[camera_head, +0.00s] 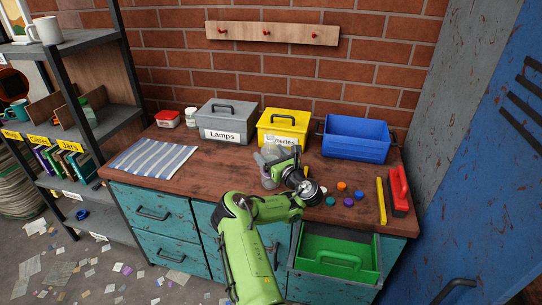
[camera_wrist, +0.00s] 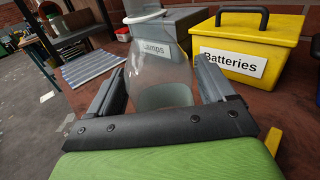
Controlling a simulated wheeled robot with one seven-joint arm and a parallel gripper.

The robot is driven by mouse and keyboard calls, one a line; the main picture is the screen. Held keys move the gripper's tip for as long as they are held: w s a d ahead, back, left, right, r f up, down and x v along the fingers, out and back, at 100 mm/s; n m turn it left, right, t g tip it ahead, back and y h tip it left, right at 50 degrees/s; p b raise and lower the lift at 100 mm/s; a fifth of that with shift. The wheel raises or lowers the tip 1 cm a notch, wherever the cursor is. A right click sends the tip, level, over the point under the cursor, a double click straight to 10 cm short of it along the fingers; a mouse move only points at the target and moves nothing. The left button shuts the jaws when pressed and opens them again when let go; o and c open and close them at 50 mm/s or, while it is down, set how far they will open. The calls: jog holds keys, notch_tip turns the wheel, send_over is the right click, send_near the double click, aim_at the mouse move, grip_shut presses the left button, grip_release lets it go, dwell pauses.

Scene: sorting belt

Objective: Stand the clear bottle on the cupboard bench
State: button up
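The clear bottle (camera_head: 269,177) is upright over the cupboard bench (camera_head: 225,178), in front of the grey and yellow boxes. It also shows in the wrist view (camera_wrist: 160,72), see-through, with a pale ring at its neck. My gripper (camera_head: 274,158) comes at it from the right in the head view. In the wrist view its two dark fingers (camera_wrist: 163,85) lie on either side of the bottle's body and appear closed against it. The bottle's lower part is partly hidden, and I cannot tell for sure whether its base touches the bench.
A grey Lamps box (camera_head: 226,122), a yellow Batteries box (camera_head: 283,127) and a blue bin (camera_head: 356,139) stand along the back. Coloured caps, a yellow bar (camera_head: 381,201) and a red tool (camera_head: 398,188) lie at right. A striped cloth (camera_head: 150,158) lies left. A green drawer (camera_head: 337,257) is open.

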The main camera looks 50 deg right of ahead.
jog(key=shift+o, duration=0.8)
jog(key=shift+r, duration=0.1)
